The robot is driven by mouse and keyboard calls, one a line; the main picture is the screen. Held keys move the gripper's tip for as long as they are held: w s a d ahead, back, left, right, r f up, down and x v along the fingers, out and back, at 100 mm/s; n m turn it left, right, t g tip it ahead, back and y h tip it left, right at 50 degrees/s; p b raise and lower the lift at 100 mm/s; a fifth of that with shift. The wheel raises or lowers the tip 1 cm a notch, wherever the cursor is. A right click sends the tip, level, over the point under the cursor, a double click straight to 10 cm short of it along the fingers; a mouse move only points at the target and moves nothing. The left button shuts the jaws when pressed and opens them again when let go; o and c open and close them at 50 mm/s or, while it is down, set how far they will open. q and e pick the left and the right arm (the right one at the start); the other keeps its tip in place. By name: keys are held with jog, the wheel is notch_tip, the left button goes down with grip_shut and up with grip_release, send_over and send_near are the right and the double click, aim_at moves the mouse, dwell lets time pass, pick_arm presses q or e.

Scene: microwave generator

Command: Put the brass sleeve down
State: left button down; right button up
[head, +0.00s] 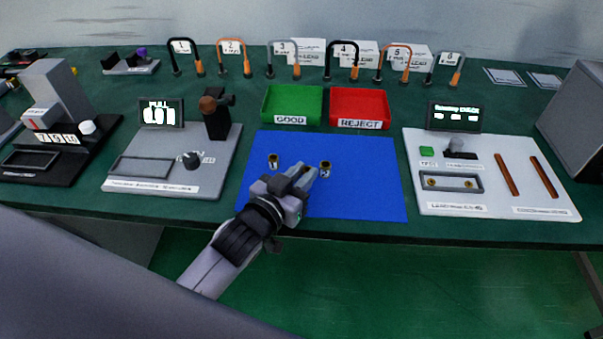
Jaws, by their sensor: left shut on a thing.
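My left gripper (302,177) is over the middle of the blue mat (365,195). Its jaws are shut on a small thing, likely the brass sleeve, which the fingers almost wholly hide. I cannot tell whether that thing touches the mat. Two small brass sleeves stand on the mat: one marked 1 (273,160) just left of the fingers, and one marked 2 (325,168) just right of the fingertips. My right gripper is not in view.
Behind the mat are a green GOOD tray (292,104) and a red REJECT tray (359,106). A grey fixture board (215,170) lies left and a white board (475,200) right. The mat's right part is bare. Several numbered hooped leads (341,60) line the back.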

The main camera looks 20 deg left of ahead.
pick_arm(q)
jog(key=shift+f, duration=0.2)
jog(key=c, duration=1)
grip_release()
jog(key=shift+c, duration=0.2)
